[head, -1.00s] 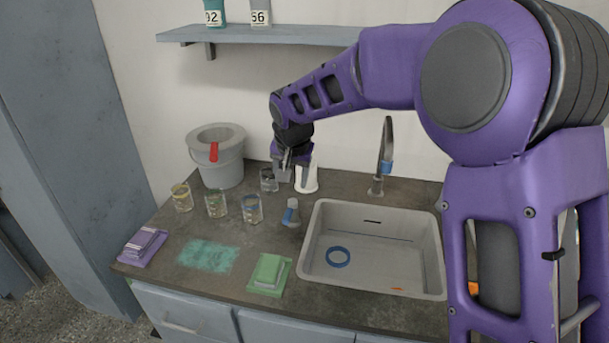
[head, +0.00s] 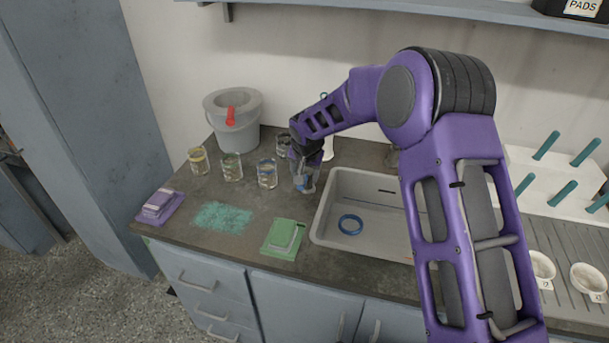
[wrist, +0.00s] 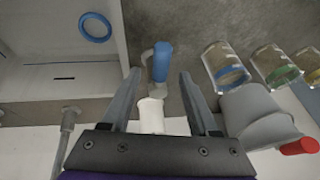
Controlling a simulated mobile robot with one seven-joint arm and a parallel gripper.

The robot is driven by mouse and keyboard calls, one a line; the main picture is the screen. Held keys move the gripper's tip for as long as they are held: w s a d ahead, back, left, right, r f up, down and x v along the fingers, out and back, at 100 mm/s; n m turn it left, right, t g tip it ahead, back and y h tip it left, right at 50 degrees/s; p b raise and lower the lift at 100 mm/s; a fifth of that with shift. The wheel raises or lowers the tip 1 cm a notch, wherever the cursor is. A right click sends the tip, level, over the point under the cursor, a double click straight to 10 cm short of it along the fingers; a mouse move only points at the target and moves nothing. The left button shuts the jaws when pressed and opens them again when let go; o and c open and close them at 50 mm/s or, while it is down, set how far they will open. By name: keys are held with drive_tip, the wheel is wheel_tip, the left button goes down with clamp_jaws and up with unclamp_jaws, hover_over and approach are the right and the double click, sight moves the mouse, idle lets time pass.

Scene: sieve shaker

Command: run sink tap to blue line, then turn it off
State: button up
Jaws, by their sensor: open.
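The grey sink (head: 333,232) is at the centre of the head view, with a blue ring (head: 350,224) on its floor. The wrist view shows a thin blue line (wrist: 28,65) on the sink wall; I see no water. The tap's spout (wrist: 66,135) shows at the lower left there; my arm hides it in the head view. A lever with a blue grip (wrist: 161,60) stands on the counter left of the sink. My gripper (wrist: 160,73) is open above it, its fingers on either side of the grip in the picture; contact cannot be told.
Glass jars with yellow (head: 199,160), green (head: 232,167) and blue (head: 267,173) bands stand left of the lever. A grey bucket (head: 234,133) and a white bottle (head: 328,148) stand behind. A green pad stack (head: 282,238) lies in front.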

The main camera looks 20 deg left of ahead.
drive_tip(key=shift+w+a+f, duration=0.1)
drive_tip(key=shift+w+f, duration=0.1)
drive_tip(key=shift+f, duration=0.25)
clamp_jaws()
